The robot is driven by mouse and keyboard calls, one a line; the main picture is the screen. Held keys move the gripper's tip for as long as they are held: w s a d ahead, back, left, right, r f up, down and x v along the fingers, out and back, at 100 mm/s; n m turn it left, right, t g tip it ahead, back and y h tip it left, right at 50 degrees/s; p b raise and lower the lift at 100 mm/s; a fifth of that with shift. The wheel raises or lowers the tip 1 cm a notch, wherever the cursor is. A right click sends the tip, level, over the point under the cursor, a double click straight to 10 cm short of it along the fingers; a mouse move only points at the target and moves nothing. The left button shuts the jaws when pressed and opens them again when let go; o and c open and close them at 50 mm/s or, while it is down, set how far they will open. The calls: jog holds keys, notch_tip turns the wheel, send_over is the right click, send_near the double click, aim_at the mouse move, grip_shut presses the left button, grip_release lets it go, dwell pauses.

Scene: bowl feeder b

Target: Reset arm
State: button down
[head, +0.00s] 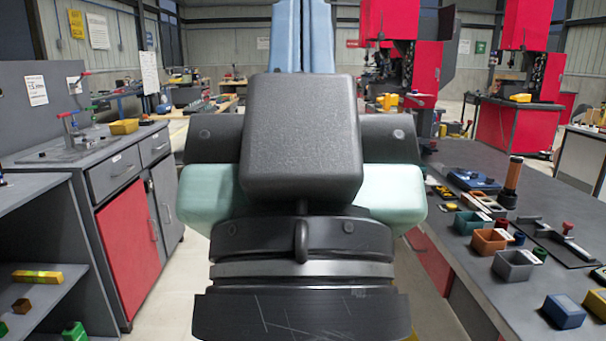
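My own arm fills the middle of the head view, with dark, pale green and blue parts stacked up to the top edge. I cannot make out my gripper or its fingertips in this view. Nothing held can be seen. The arm hides the floor and aisle straight behind it.
A grey workbench (459,158) on the right holds small bins (513,265), a brown cylinder (511,180), a blue box (563,311) and a black fixture plate. A grey cabinet with a red door (128,250) and a shelf (45,306) stand left. Red machines (390,20) stand behind.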

notch_tip(320, 180, up, 24)
jog(key=p, duration=2.2)
jog(key=shift+r, duration=0.2)
